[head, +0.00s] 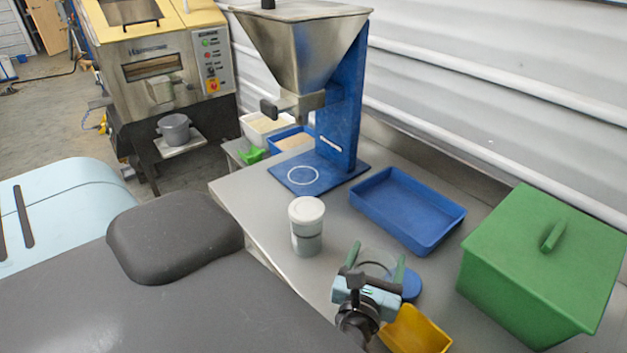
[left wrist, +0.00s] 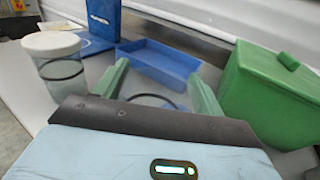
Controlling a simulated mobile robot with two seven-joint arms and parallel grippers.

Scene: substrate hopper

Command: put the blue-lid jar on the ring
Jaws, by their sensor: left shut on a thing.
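My right gripper is not in view.
A white-lidded jar (head: 307,225) stands left of my gripper, between it and the ring. A blue tray (head: 440,245), a green lidded bin (head: 520,290) and a yellow scoop (head: 420,335) are at the right. The hopper spout (head: 295,103) hangs above the ring.

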